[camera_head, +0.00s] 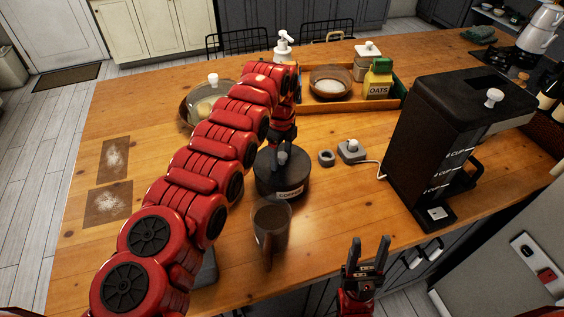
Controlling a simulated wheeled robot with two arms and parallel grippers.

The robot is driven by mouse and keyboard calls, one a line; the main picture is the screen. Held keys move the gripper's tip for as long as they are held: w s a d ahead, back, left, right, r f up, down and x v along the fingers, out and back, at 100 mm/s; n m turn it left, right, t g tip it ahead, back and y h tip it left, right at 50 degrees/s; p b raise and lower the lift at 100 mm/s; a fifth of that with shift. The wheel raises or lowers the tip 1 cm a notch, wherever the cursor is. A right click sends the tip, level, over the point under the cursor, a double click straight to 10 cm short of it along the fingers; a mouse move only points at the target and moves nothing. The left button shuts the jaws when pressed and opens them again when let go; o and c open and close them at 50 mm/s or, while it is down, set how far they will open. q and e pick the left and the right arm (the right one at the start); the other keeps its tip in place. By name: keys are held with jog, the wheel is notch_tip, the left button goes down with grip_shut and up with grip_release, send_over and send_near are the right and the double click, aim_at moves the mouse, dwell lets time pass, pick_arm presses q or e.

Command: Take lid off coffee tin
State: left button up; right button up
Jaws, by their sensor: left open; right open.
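The black coffee tin (288,194), with a white "COFFEE" label on its front, stands upright on the wooden island. Its dark lid (297,167) is on top. My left gripper (283,150) points down from above at the middle of the lid, with its fingers around or just over the lid's knob. It is open, and I cannot tell whether it touches the knob, which is mostly hidden. My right gripper (368,256) is open and empty, pointing up at the island's front edge, to the right of and nearer than the tin.
A glass with dark contents (271,224) stands just in front of the tin. A small grey device (351,151) and a grey ring (326,158) lie to its right. A black coffee maker (440,150) stands right; a wooden tray (345,106) with oats lies behind.

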pick_arm(q)
grip_shut()
jog(key=shift+r, duration=0.1)
dwell(0.3)
